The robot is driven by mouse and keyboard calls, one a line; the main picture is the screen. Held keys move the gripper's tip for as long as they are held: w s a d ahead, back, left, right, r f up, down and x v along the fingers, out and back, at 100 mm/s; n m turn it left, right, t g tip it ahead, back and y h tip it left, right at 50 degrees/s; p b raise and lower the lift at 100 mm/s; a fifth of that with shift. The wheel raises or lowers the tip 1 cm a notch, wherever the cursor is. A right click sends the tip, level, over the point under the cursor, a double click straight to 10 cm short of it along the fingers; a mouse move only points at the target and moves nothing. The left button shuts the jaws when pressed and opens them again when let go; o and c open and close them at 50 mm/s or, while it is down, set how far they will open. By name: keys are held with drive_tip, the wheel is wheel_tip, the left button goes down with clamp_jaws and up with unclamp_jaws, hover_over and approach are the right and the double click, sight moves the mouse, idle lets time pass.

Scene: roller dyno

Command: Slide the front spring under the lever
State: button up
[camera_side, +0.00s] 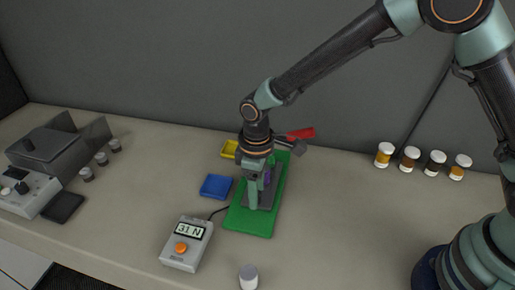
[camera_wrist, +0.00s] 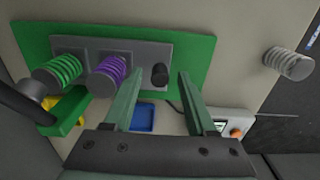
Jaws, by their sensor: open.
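My gripper (camera_side: 253,200) is open and points down over the grey slide plate on the green board (camera_side: 245,222). In the wrist view its fingers (camera_wrist: 160,75) stand on either side of a black knob (camera_wrist: 160,75), with gaps showing. On the grey plate (camera_wrist: 82,44), a purple spring (camera_wrist: 108,72) stands beside the knob and a green spring (camera_wrist: 57,72) stands farther left. The lever's red handle (camera_side: 300,134) shows behind my gripper in the side view. A dark bar with a grey end (camera_wrist: 27,86), seemingly the lever, is beside the green spring.
A meter reading 31 N (camera_side: 187,243), a blue tray (camera_side: 216,186) and a yellow tray (camera_side: 229,148) lie beside the board. A pale ridged cylinder (camera_side: 248,278) stands in front. Several jars (camera_side: 410,158) stand at right; a grey machine (camera_side: 40,160) stands at left.

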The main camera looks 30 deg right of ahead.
drive_tip(key=shift+f, duration=0.1)
clamp_jaws()
idle(1.4)
